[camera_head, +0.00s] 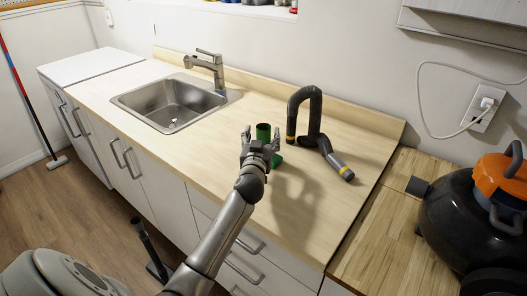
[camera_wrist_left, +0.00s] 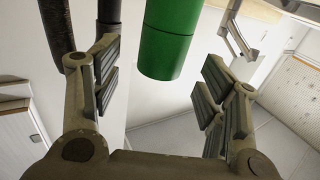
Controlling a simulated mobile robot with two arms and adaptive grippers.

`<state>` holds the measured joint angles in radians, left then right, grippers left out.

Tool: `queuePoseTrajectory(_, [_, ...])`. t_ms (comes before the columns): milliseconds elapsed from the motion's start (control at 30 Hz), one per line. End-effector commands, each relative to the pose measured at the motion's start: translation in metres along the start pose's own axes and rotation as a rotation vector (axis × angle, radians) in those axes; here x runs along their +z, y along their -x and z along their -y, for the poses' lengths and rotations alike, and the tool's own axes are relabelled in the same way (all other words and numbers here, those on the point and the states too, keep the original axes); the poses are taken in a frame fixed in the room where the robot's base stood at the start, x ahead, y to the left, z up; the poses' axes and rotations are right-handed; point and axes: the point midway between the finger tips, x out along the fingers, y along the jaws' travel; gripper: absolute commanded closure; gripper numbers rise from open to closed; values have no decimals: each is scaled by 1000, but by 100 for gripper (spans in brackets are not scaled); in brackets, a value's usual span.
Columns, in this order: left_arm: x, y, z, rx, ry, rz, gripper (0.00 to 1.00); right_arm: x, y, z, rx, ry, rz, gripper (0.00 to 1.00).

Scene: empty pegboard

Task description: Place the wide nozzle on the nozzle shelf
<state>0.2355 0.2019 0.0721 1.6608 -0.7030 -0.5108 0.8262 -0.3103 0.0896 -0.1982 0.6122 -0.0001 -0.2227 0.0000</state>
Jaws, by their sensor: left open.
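The green nozzle (camera_head: 263,131) stands on the wooden counter, its tube upright and a green part showing low to the right of my gripper. My left gripper (camera_head: 261,141) is open at the nozzle, with a finger on each side of the tube in the head view. In the left wrist view the green tube (camera_wrist_left: 168,40) is between the open fingers, with gaps on both sides; the gripper is not closed on it. A ledge (camera_head: 240,9) at the top edge holds small coloured items; I cannot tell if it is the nozzle shelf. My right gripper is not in view.
A black hose (camera_head: 314,115) lies on the counter right of the nozzle. The sink (camera_head: 170,103) and faucet (camera_head: 207,64) are to the left. An orange and black vacuum (camera_head: 480,205) stands at the right. The counter's front right is clear.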

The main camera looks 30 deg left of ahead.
Motion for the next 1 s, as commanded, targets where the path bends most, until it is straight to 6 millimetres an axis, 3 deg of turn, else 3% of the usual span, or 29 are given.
queuePoseTrajectory(200, [-4,-27,2,-2,-4,0,33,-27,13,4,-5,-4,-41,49])
queuePoseTrajectory(400, [-2,-44,1,-1,-1,0,33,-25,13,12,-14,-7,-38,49])
queuePoseTrajectory(700, [-1,-46,1,0,-1,-1,33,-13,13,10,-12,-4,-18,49])
queuePoseTrajectory(1000, [-1,-46,1,0,-1,0,72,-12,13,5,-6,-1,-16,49])
